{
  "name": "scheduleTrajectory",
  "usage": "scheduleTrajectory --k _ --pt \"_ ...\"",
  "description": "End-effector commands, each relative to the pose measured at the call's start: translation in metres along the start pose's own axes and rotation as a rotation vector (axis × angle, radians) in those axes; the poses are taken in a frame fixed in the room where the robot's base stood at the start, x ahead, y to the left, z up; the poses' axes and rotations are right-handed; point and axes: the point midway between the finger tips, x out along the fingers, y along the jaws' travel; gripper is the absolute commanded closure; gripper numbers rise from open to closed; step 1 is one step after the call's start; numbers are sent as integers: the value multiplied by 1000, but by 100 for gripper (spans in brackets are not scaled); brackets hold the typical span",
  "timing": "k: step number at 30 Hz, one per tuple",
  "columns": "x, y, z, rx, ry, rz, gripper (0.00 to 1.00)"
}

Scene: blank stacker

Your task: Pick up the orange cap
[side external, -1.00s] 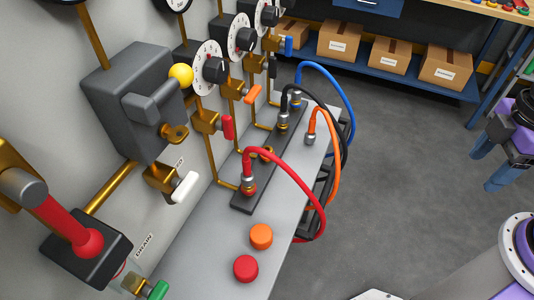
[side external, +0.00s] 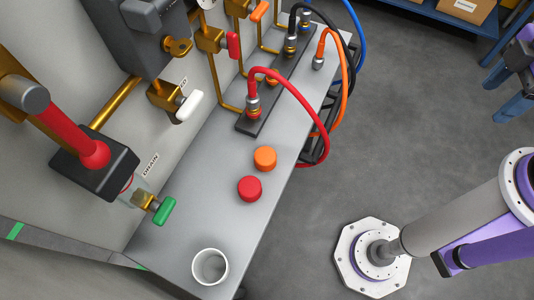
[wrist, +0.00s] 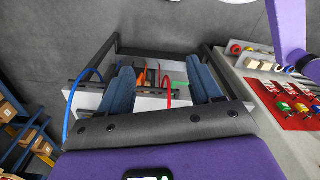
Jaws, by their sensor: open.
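The orange cap (side external: 265,158) is a short round cap on the grey bench top (side external: 205,225), in the side external view. A red cap (side external: 249,189) sits just in front of it, slightly to the left. My gripper (side external: 493,88) is at the upper right edge of that view, partly cut off, far from the orange cap and beyond the bench edge. In the wrist view its two blue fingers stand apart with my gripper (wrist: 161,82) open and nothing held between them. The orange cap cannot be made out in the wrist view.
A red hose (side external: 303,103) arches over the bench edge behind the caps, with orange, black and blue hoses beyond. A white cup (side external: 210,266) stands near the front. A green-handled valve (side external: 165,210) is at left. Bench around the caps is clear.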

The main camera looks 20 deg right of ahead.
Motion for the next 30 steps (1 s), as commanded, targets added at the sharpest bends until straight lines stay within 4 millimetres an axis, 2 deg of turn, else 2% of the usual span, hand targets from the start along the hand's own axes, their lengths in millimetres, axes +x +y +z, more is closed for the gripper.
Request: scheduleTrajectory --k 9,11,20,23,26,30 --pt "0 0 0 0 0 0 36" --pt "0 0 0 0 0 0 30" --pt "1 -1 -2 1 3 -3 30" --pt "9 -6 -14 5 21 -17 30" --pt "24 -16 -38 19 65 -45 30" --pt "53 -35 -80 63 151 -87 30"
